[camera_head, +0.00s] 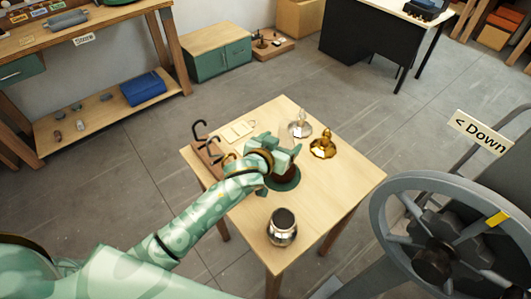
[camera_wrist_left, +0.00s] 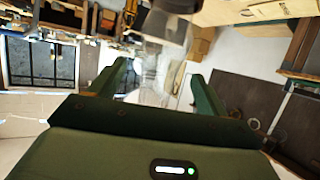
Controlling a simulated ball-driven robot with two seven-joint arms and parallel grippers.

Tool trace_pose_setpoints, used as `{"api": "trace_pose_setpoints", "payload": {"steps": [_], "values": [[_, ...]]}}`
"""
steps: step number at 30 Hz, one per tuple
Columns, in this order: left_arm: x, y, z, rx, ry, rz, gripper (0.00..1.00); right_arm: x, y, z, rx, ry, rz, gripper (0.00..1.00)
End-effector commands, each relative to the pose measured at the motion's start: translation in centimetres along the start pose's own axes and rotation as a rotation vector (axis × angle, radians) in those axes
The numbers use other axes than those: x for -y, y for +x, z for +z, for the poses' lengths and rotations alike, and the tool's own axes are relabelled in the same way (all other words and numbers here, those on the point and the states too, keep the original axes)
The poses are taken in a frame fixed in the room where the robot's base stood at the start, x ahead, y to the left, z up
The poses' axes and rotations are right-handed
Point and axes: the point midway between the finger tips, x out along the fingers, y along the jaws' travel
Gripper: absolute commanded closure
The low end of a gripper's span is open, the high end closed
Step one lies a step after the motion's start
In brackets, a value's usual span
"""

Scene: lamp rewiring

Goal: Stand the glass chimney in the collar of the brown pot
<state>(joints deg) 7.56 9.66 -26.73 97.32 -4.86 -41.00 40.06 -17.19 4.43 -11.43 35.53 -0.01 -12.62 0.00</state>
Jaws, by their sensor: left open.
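My left gripper (camera_head: 287,154) is over the middle of the table, just above the brown pot (camera_head: 286,170), which it partly covers. The pot stands on a dark green round mat (camera_head: 287,185); its collar is hidden from the head view. In the left wrist view my left gripper (camera_wrist_left: 160,75) is open, with its two green fingers apart. A clear, faint glass shape, apparently the glass chimney (camera_wrist_left: 150,88), shows between the fingers. I cannot tell whether it touches them or sits in the collar. My right gripper is not in view.
A silver jar-like thing with a dark top (camera_head: 282,232) stands at the table's front. A gold piece (camera_head: 322,148) and a silver piece (camera_head: 299,129) stand at the back right. A rack with black hooks (camera_head: 203,146) is at the left. The right side of the table (camera_head: 345,180) is clear.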

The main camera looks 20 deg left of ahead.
Motion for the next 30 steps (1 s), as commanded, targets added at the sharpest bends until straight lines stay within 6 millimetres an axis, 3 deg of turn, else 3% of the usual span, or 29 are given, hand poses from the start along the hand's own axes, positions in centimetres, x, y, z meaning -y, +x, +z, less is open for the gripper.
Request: {"api": "trace_pose_setpoints", "payload": {"steps": [6, 12, 16, 23, 26, 30], "values": [[-0.1, -6.3, -0.1, 0.001, -0.001, 0.002, 0.24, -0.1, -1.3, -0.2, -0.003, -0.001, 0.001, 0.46], [-0.1, -10.7, -0.1, 0.001, 0.0, 0.001, 0.24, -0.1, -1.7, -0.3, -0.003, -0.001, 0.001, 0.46], [0.0, -12.3, 0.0, 0.001, 0.0, 0.001, 0.24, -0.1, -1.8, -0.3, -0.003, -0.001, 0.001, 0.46], [0.2, -13.2, 0.1, 0.007, 0.009, -0.006, 0.24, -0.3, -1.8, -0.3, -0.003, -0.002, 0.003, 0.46], [1.5, -14.2, 1.1, 0.064, 0.081, -0.058, 0.24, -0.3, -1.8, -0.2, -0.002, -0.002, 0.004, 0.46], [5.4, -17.6, 3.8, 0.245, 0.283, -0.176, 0.24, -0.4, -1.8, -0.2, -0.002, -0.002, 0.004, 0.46]]}}
